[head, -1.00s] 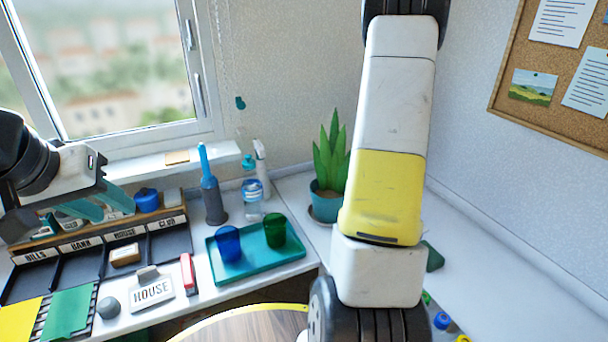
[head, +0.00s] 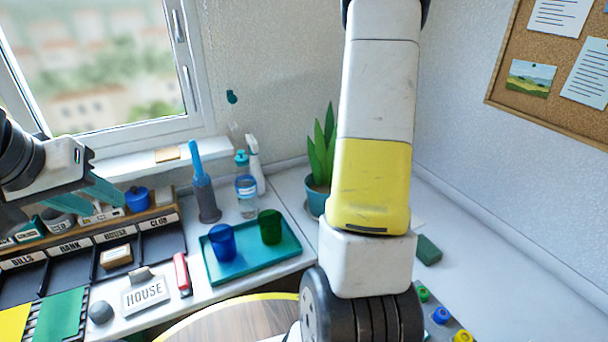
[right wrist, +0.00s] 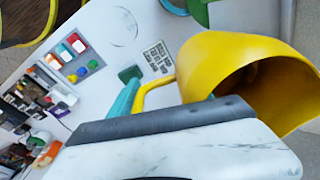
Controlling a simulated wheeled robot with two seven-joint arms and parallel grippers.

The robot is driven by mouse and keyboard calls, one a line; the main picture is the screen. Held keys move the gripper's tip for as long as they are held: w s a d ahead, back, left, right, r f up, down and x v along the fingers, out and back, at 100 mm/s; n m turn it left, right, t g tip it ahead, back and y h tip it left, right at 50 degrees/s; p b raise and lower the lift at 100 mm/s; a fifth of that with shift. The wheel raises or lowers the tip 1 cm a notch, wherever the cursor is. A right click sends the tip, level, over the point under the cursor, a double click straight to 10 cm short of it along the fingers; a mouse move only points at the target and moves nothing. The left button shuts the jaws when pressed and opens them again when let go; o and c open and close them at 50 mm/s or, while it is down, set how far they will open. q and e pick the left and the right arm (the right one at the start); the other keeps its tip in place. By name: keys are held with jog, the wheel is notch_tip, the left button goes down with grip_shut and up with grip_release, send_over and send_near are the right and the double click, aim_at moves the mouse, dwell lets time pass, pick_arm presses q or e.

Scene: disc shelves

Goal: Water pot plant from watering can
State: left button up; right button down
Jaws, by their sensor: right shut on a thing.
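The pot plant, with pointed green leaves (head: 320,150) and a teal pot (head: 315,201), stands in the back corner of the white counter in the head view. My right arm hides its right side. A leaf (right wrist: 201,12) and the pot's edge (right wrist: 172,5) show at the top of the right wrist view. The yellow watering can (right wrist: 225,65) is tilted, its wide opening facing lower right. My right gripper (right wrist: 125,100) is shut on its handle; only one teal finger shows clearly. My left gripper (head: 95,192) appears open and empty above the sorting rack.
A teal tray (head: 285,254) holds a blue cup (head: 222,243) and a green cup (head: 270,227). Bottles and a blue-handled brush (head: 206,195) stand behind it. A green block (head: 428,250) lies right of my right arm. The right counter is mostly clear.

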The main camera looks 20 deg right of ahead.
notch_tip(320, 180, up, 8)
jog(key=a+g+h, duration=0.1)
jog(key=a+h, duration=0.1)
jog(key=h, duration=0.8)
jog(key=shift+w+a+g, duration=0.15)
jog(key=shift+w+g, duration=0.05)
jog(key=shift+g, duration=0.2)
jog(key=shift+r+h, duration=0.45)
jog(key=shift+h, duration=0.15)
jog(key=shift+h, duration=0.3)
jog(key=shift+s+a, duration=0.15)
dwell(0.8)
dwell(0.7)
jog(key=shift+a+g+h, duration=0.25)
jog(key=shift+g+h, duration=0.05)
dwell(0.8)
